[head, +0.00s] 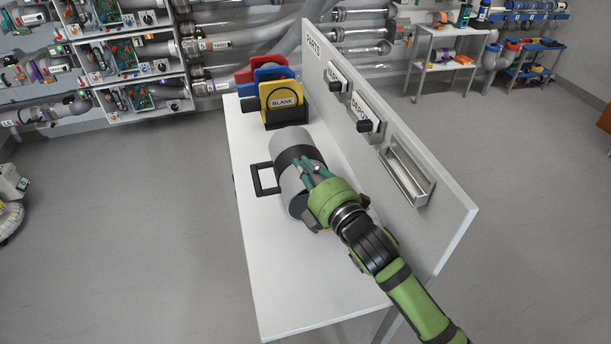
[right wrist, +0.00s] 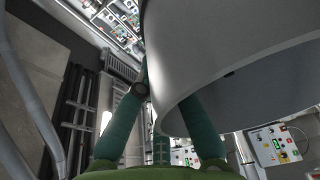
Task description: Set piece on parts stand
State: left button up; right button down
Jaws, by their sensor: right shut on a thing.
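The piece is a grey cylinder (head: 291,188) with a dark band and a black loop handle (head: 263,180) on its left side. It is over the white top of the parts stand (head: 265,235), lying tilted in the head view. I cannot tell whether it touches the top. My right gripper (head: 308,166), with green fingers, is shut on the piece. In the right wrist view the piece's curved grey wall (right wrist: 215,60) fills the upper right, and it hides part of one finger. My left gripper is not in view.
A rack with coloured plates, the front one a yellow BLANK plate (head: 282,97), stands at the stand's far end. An upright PARTS panel (head: 440,200) with labelled hooks and a metal tray (head: 405,177) runs along the right side. The stand's near top is clear.

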jog(key=shift+f, duration=1.15)
jog(key=c, duration=1.4)
grip_release()
jog(key=shift+f, duration=0.15)
jog(key=shift+r, duration=0.2)
jog(key=shift+s+d+f, duration=0.1)
jog(key=shift+s+d, duration=0.05)
jog(key=shift+s, duration=0.1)
jog(key=b+v, duration=0.1)
jog(key=v, duration=1)
jog(key=shift+s+d+b, duration=0.15)
jog(key=shift+s+b, duration=0.05)
jog(key=shift+b, duration=0.15)
